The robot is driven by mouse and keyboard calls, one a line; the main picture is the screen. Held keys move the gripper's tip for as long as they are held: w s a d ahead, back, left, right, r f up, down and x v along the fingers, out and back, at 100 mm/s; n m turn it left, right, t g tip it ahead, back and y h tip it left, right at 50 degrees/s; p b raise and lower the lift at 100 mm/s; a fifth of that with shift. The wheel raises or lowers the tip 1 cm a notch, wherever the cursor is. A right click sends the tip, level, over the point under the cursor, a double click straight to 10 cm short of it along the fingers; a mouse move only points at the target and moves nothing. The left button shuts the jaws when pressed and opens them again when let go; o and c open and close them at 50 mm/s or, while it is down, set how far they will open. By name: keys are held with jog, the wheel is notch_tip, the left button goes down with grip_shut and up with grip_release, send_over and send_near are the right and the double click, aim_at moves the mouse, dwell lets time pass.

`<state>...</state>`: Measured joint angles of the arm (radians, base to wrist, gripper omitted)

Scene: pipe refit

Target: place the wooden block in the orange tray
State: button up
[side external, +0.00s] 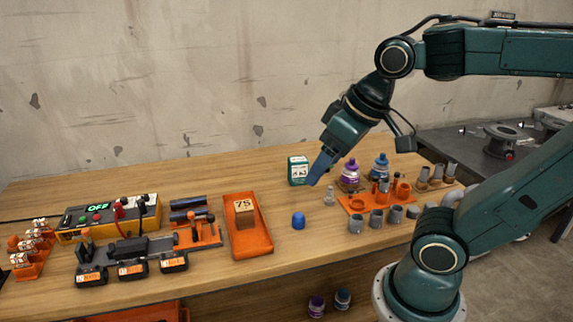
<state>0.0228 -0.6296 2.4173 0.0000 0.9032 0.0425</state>
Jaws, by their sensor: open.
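The wooden block (244,213), marked 75 on its light top, sits inside the orange tray (254,247), towards its middle. The tray lies on the wooden bench, left of my arm. My gripper (314,180) is open and empty, above the bench to the right of the tray and apart from the block. Its blue fingers point down and slightly left. The gap between the fingers is hard to see from this side.
A blue cap (298,220) stands right of the tray. A green-and-white box (298,170) is behind my gripper. Purple (350,171) and blue (380,166) bottles and an orange fitting rack (365,204) stand at right. A yellow power unit (100,223) and black battery packs (132,268) fill the left.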

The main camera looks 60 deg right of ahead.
jog(key=shift+s+a+f+n, duration=0.15)
jog(key=shift+s+f+n, duration=0.1)
jog(key=shift+s, duration=0.45)
jog(key=shift+s+a+f+n, duration=0.15)
jog(key=shift+s+f, duration=0.1)
jog(key=shift+s, duration=0.45)
